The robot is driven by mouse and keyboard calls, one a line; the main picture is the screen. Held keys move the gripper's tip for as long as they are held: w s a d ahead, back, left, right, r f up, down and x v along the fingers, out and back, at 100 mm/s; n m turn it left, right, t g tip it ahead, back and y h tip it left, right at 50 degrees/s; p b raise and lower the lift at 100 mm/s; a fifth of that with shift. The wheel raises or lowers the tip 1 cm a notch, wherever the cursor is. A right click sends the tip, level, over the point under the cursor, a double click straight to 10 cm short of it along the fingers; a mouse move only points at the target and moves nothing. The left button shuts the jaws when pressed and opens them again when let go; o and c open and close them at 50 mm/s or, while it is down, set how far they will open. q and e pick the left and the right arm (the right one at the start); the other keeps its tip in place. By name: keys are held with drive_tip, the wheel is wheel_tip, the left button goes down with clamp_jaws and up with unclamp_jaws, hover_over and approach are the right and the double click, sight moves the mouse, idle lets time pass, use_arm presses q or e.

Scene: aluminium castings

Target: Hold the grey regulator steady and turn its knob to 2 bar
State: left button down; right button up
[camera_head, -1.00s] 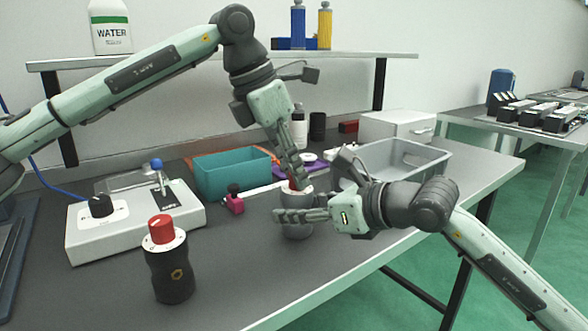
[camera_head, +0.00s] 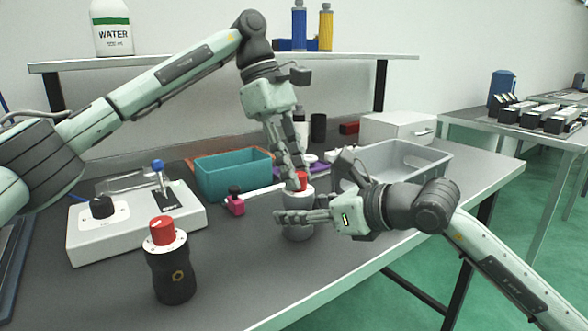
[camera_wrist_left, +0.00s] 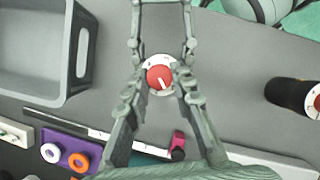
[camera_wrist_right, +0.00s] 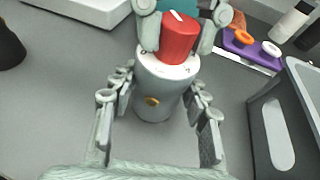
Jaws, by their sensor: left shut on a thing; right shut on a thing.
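The grey regulator (camera_head: 297,231) stands upright on the bench, with a white dial ring and a red knob (camera_head: 301,179) on top. My right gripper (camera_head: 300,216) is shut around the regulator's body; the right wrist view shows a finger on each side of the body (camera_wrist_right: 155,100). My left gripper (camera_head: 297,184) comes from above and is shut on the red knob, with a fingertip on either side of it. In the left wrist view, the knob's white pointer line (camera_wrist_left: 166,84) points down and slightly right. The scale figures are too small to read.
A black regulator with a red knob (camera_head: 172,272) stands front left. A white control box (camera_head: 135,229), a teal bin (camera_head: 233,176) and a pink-and-black item (camera_head: 235,203) lie behind. A grey tray (camera_head: 430,160) is at the right.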

use_arm(q)
drive_tip(key=m+g+y, duration=0.1)
drive_tip(key=m, duration=0.3)
drive_tip(key=shift+w+d, duration=0.1)
drive_tip(key=shift+d+m+g+y, duration=0.1)
drive_tip(key=shift+m+g+y, duration=0.5)
drive_tip(key=shift+m, duration=1.4)
drive_tip(key=c, duration=1.3)
unclamp_jaws()
